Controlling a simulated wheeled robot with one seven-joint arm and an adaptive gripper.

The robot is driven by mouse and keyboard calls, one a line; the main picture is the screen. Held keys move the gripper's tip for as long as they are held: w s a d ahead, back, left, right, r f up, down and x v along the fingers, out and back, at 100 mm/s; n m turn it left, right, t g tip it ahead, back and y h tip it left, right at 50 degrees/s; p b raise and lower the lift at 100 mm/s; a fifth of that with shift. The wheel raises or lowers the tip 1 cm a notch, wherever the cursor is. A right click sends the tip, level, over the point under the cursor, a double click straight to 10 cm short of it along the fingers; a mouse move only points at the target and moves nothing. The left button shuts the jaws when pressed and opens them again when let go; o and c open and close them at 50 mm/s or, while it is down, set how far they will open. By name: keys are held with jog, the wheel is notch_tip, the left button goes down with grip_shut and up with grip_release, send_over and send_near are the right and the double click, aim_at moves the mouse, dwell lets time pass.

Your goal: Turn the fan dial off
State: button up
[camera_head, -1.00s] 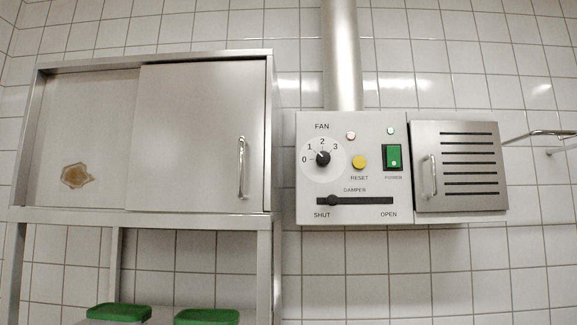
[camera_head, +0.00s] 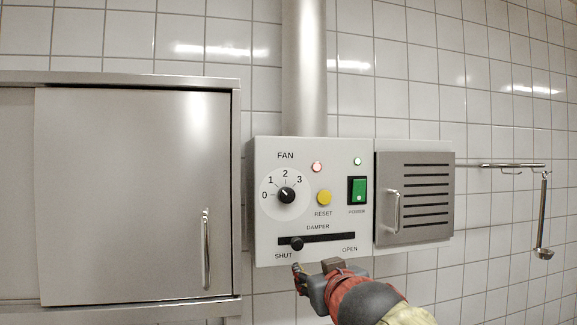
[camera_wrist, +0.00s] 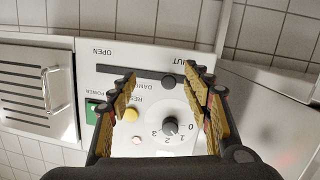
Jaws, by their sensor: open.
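The fan dial (camera_head: 286,195) is a black knob on a round white scale marked 0 to 3, at the upper left of the grey control panel (camera_head: 264,235). Its small pale mark seems to point up-left, near 1, but is hard to read. In the wrist view the panel is upside down and the dial (camera_wrist: 170,126) shows between the fingers, nearer the right one. My gripper (camera_head: 315,272) is open and empty, below the panel's lower edge in the head view. In the wrist view its fingertips (camera_wrist: 162,74) are spread in front of the panel, apart from the dial.
A steel cabinet (camera_head: 130,190) stands left. A ladle (camera_head: 543,220) hangs right.

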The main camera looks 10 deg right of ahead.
aim_at(289, 196)
jog(key=w+a+r+n+t+y+p, duration=0.1)
jog(key=w+r+p, duration=0.1)
jog(key=r, duration=0.5)
jog(key=w+a+r+n+t+y+p, duration=0.1)
jog(key=w+a+r+p, duration=0.15)
jog(key=r, duration=0.45)
jog(key=w, duration=0.8)
jog(key=shift+d, duration=0.25)
jog(key=shift+c, duration=0.3)
jog(key=c, duration=1.1)
jog(key=n, duration=0.4)
jog(key=shift+d, duration=0.1)
jog(key=shift+n, duration=2.3)
